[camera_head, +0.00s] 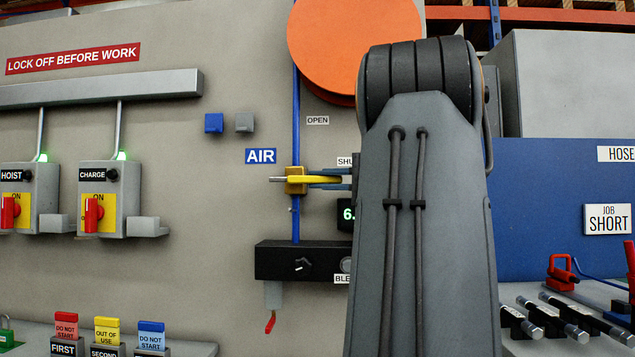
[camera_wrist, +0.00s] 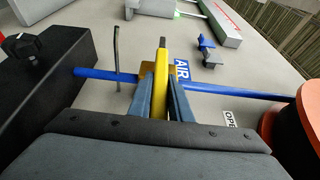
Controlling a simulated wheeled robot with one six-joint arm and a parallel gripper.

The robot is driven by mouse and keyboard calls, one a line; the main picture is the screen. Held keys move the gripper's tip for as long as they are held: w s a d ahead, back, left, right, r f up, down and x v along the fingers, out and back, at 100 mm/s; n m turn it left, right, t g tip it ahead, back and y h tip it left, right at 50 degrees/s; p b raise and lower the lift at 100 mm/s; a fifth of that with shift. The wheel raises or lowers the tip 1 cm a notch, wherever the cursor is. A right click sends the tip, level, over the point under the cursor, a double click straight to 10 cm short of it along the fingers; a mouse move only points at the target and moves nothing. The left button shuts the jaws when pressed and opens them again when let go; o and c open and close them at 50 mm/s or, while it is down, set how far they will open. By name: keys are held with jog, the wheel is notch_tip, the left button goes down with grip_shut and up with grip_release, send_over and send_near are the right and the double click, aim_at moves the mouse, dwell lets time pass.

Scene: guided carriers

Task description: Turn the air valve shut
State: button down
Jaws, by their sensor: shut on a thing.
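The air valve has a brass body (camera_head: 295,187) on a vertical blue pipe (camera_head: 296,130), right of the AIR label (camera_head: 261,156). Its yellow lever (camera_head: 322,180) lies level, across the pipe, pointing right toward the partly hidden SHUT label (camera_head: 345,161). The OPEN label (camera_head: 317,120) is above. In the wrist view the lever (camera_wrist: 161,85) crosses the blue pipe (camera_wrist: 215,90) at about a right angle. My gripper (camera_head: 330,179) is shut on the lever; its two blue-grey fingers (camera_wrist: 160,100) flank it in the wrist view. My arm hides part of the panel right of the valve.
An orange disc (camera_head: 350,45) stands out above the valve. A black block (camera_head: 300,260) with a knob sits below it. A green-lit display (camera_head: 346,214) is partly hidden. HOIST and CHARGE switches (camera_head: 95,212) are at left. Tagged locks (camera_head: 107,332) stand lower left.

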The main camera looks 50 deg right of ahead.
jog(key=shift+f, duration=0.1)
jog(key=c, duration=1.6)
grip_release()
jog(key=shift+c, duration=0.2)
jog(key=shift+b+v, duration=0.5)
jog(key=shift+v, duration=3.4)
jog(key=shift+a, duration=0.1)
